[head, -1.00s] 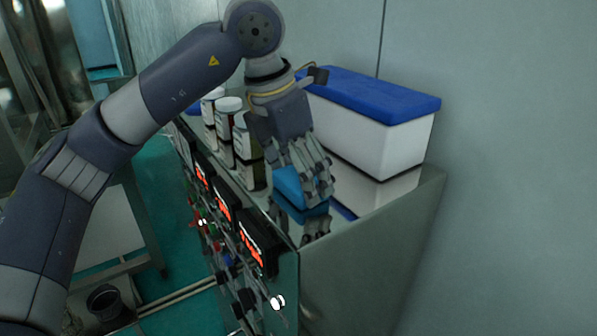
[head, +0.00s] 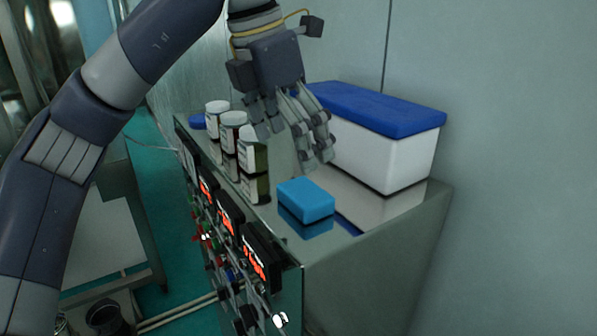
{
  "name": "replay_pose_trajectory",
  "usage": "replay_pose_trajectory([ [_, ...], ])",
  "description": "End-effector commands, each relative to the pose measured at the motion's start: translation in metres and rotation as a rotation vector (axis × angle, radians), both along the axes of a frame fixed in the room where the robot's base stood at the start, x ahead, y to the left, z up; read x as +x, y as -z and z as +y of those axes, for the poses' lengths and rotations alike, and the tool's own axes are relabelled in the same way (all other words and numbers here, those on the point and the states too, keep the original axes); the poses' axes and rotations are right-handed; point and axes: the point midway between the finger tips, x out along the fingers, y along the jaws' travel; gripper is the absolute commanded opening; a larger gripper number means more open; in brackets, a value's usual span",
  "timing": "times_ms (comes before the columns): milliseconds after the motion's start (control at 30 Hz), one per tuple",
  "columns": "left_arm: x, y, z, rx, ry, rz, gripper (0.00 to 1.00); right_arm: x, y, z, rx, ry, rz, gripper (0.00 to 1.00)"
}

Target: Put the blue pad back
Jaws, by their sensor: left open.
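The blue pad (head: 306,201) is a small bright blue block. It lies flat on the shiny metal top of the control cabinet (head: 370,222), near its front corner, with its reflection below it. My left gripper (head: 296,150) hangs above and behind the pad, fingers pointing down, open and empty, apart from the pad. My right gripper is not in the head view.
A white box with a blue lid (head: 385,150) stands behind the pad against the wall. Several white-capped jars (head: 252,160) stand to the left. Displays and knobs (head: 228,222) line the cabinet front. Bare metal top lies right of the pad.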

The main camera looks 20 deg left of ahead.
Motion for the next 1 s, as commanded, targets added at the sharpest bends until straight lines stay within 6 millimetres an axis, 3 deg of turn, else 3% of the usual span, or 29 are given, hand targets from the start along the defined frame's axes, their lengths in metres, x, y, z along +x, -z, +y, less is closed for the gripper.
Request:
replay_pose_trajectory([
  [100,-0.004,-0.018,0.003,0.001,-0.001,-0.002,0.95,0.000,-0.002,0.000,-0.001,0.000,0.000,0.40],
  [300,-0.007,-0.032,0.006,0.000,0.000,0.000,0.95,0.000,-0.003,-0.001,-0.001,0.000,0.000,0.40],
  [1000,-0.008,-0.035,0.006,0.000,0.001,0.000,0.95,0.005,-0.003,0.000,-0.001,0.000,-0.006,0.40],
])
